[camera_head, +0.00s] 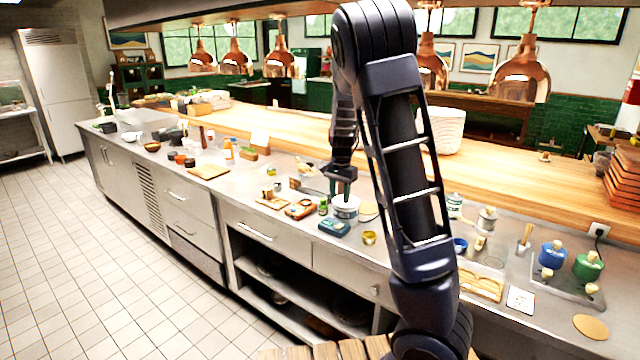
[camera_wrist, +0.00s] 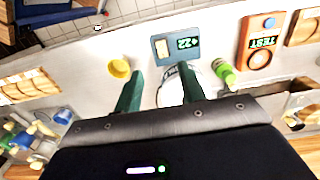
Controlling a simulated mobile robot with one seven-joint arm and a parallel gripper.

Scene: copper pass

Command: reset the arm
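My arm stands up in the middle of the head view and bends down to my gripper (camera_head: 341,184) over the steel counter (camera_head: 290,226). In the wrist view my gripper (camera_wrist: 158,72) has its two green fingers well apart, with nothing held between them. A white tub (camera_head: 345,208) stands just below the fingers in the head view. In the wrist view the right finger covers part of this tub (camera_wrist: 207,82). Whether the fingers touch the tub is not clear.
Near the gripper are a teal device with a display (camera_head: 334,227), a green bottle (camera_head: 323,206), an orange device (camera_head: 300,210) and a yellow cup (camera_head: 369,237). Copper lamps (camera_head: 279,64) hang above. A wooden shelf (camera_head: 480,165) runs behind. Tiled floor (camera_head: 80,250) is clear at left.

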